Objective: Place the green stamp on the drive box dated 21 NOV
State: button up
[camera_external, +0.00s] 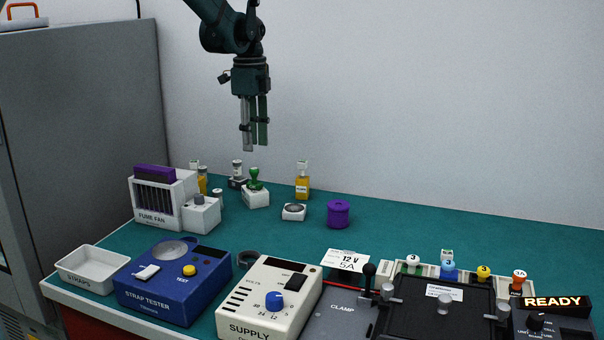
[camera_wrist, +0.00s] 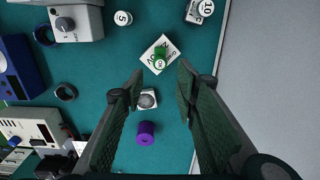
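A green stamp (camera_external: 254,178) with a knobbed handle stands on a small white box (camera_external: 257,199) at the back of the green table. The wrist view shows the green stamp (camera_wrist: 158,53) from above on the white box (camera_wrist: 147,56), which bears dark print I cannot fully read. I cannot make out a 21 NOV date on any box. My gripper (camera_external: 255,147) hangs empty above the table, pointing down, over the stamp's area and well apart from it. In the wrist view my gripper (camera_wrist: 160,78) has its fingers spread with nothing between them.
A white block with a grey dome (camera_external: 293,211) and a purple spool (camera_external: 338,213) stand right of the stamp. Bottles (camera_external: 302,183) stand behind. The fume fan (camera_external: 160,205) is left; testers, supply (camera_external: 270,297) and clamp line the front. The back right is clear.

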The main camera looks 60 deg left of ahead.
dwell(0.8)
jog(key=s+d+r+n+t, duration=0.1)
jog(key=s+d+r, duration=0.1)
jog(key=d+r, duration=0.7)
jog(key=s+d+r+n+t+y, duration=0.15)
jog(key=d+r, duration=0.25)
jog(key=d, duration=0.8)
jog(key=s+d+r+n+t, duration=0.1)
jog(key=d+r, duration=0.6)
jog(key=d, duration=0.4)
jog(key=s+d+r+n+t, duration=0.1)
jog(key=s+d+r, duration=0.1)
jog(key=s+d, duration=0.45)
jog(key=s+d+r+n, duration=0.2)
jog(key=s+d, duration=0.2)
jog(key=d, duration=0.5)
jog(key=s+d+f+n+t+h, duration=0.1)
jog(key=s+d+f, duration=0.3)
jog(key=s+d, duration=0.7)
jog(key=shift+s+d+f+n+t, duration=0.15)
jog(key=shift+s+d+n+t, duration=0.05)
jog(key=shift+s+n+t, duration=0.65)
jog(key=shift+s+h, duration=0.1)
jog(key=shift+h, duration=0.15)
notch_tip(320, 180, down, 10)
jog(key=b, duration=1)
